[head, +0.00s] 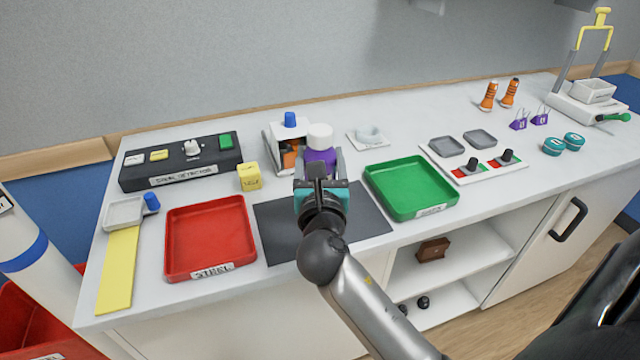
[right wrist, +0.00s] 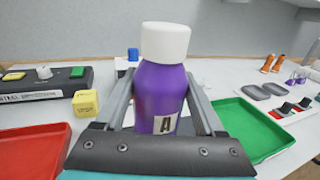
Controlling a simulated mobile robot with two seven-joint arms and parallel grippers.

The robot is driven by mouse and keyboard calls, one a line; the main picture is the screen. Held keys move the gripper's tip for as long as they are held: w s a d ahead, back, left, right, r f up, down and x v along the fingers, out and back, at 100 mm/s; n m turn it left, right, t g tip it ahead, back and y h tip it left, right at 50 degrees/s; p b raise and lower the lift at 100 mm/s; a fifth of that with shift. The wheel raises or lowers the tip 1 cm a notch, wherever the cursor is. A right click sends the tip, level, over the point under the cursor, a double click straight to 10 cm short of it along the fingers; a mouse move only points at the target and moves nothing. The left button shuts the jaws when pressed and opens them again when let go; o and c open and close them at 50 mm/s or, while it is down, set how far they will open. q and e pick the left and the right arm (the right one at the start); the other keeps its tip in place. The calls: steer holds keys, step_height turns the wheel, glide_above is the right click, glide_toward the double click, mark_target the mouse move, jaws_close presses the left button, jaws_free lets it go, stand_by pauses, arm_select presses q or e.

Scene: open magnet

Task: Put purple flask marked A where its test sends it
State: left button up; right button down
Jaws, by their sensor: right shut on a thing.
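The purple flask (head: 320,160) with a white cap is upright between the fingers of my right gripper (head: 319,172). In the right wrist view the flask (right wrist: 160,95) shows a label with the letter A, and the gripper is shut on it. In the head view the gripper and flask are over or just behind a dark grey mat (head: 275,230); I cannot tell whether the flask touches the counter. A red tray (head: 210,238) labelled STEEL is left of the mat. A green tray (head: 411,187) is right of it; its label is too small to read. My left gripper is out of view.
A black detector box (head: 180,165) with a knob and green button stands at back left. A yellow cube (head: 249,177) and a white box with a blue knob (head: 290,119) stand near the flask. A switch panel (head: 478,165) is right of the green tray. Counter front right is clear.

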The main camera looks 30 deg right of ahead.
step_height(320, 180, down, 5)
steer(key=shift+r+b, duration=0.15)
steer(key=shift+b, duration=0.8)
jaws_free()
